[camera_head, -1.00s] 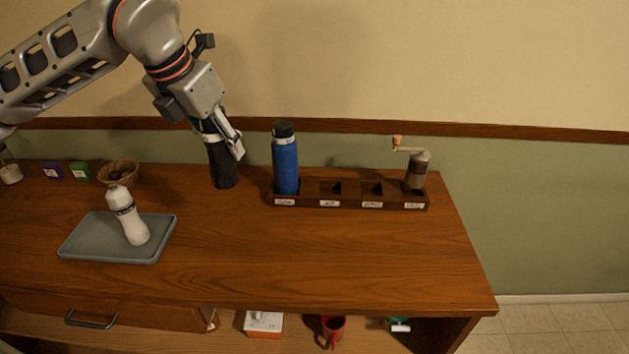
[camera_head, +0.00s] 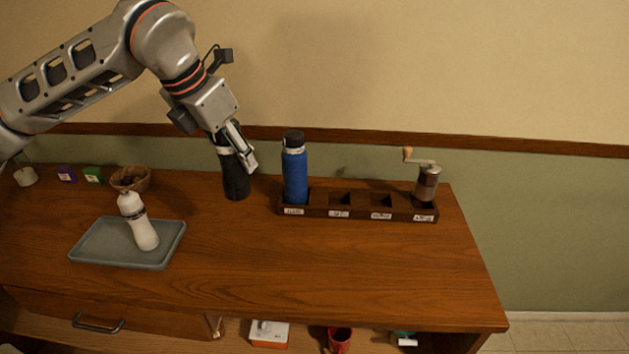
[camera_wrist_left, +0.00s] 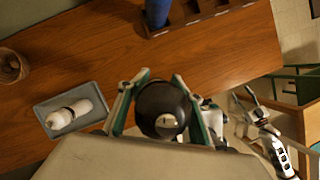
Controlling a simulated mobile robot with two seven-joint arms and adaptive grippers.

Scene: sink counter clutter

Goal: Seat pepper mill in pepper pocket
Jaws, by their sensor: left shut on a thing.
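My left gripper (camera_head: 240,150) is shut on a dark mill (camera_head: 236,178), which I take for the pepper mill. The mill is about upright, left of the rack and apart from it; I cannot tell if its base touches the counter. In the left wrist view the mill's round black top (camera_wrist_left: 162,110) sits between the fingers. The dark wooden rack (camera_head: 360,213) has a row of labelled pockets. The two middle pockets are empty; their small labels are blurred, and the third may read pepper.
A blue flask (camera_head: 295,175) stands in the rack's left pocket, a hand grinder (camera_head: 427,182) in the right one. The counter before the rack is clear.

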